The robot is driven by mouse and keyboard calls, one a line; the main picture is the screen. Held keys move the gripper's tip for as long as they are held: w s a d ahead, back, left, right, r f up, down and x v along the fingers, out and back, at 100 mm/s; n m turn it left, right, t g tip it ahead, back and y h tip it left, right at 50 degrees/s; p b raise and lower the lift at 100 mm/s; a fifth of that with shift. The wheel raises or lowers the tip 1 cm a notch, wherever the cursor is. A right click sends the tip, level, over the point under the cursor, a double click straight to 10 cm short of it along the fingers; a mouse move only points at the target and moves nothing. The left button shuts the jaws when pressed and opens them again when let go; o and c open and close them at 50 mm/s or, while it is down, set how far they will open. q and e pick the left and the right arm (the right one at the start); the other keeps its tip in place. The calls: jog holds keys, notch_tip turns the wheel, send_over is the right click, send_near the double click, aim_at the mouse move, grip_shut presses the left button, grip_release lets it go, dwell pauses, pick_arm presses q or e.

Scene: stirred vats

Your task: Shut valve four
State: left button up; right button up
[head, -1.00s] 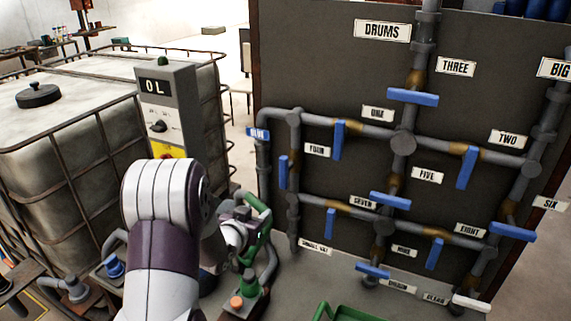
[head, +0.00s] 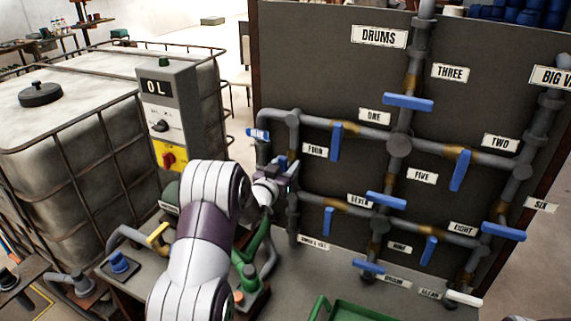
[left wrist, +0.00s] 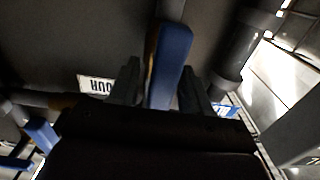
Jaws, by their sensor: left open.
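Valve four's blue lever (left wrist: 171,62) shows in the left wrist view, between the two dark fingers of my open left gripper (left wrist: 161,80). I cannot tell whether either finger touches it. The label FOUR (left wrist: 97,85) is upside down beside the left finger; in the head view the label (head: 315,151) is right of the gripper. In the head view my left gripper (head: 284,172) is at the upright pipe (head: 293,140) on the board's left side and hides most of the lever. My right gripper is not in view.
The dark board (head: 330,70) carries grey pipes and several other blue levers, such as valve one (head: 336,142) and valve seven (head: 328,221). A caged tank (head: 60,140) and a control box (head: 168,115) stand left. A green tray (head: 345,311) lies in front.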

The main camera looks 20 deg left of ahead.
pick_arm(q)
grip_shut()
jog(key=shift+f+m+b, duration=0.2)
jog(key=shift+m+b, duration=0.1)
jog(key=shift+b, duration=0.45)
jog(key=m+b, duration=0.4)
jog(key=b, duration=0.2)
jog(key=m+b, duration=0.5)
jog(key=b, duration=0.2)
jog(key=d+m+b, duration=0.1)
jog(key=m+b, duration=0.3)
jog(key=b, duration=0.3)
jog(key=shift+f+m, duration=0.4)
jog(key=shift+m+b, duration=1.5)
jog(key=shift+m, duration=0.2)
jog(key=shift+r, duration=0.1)
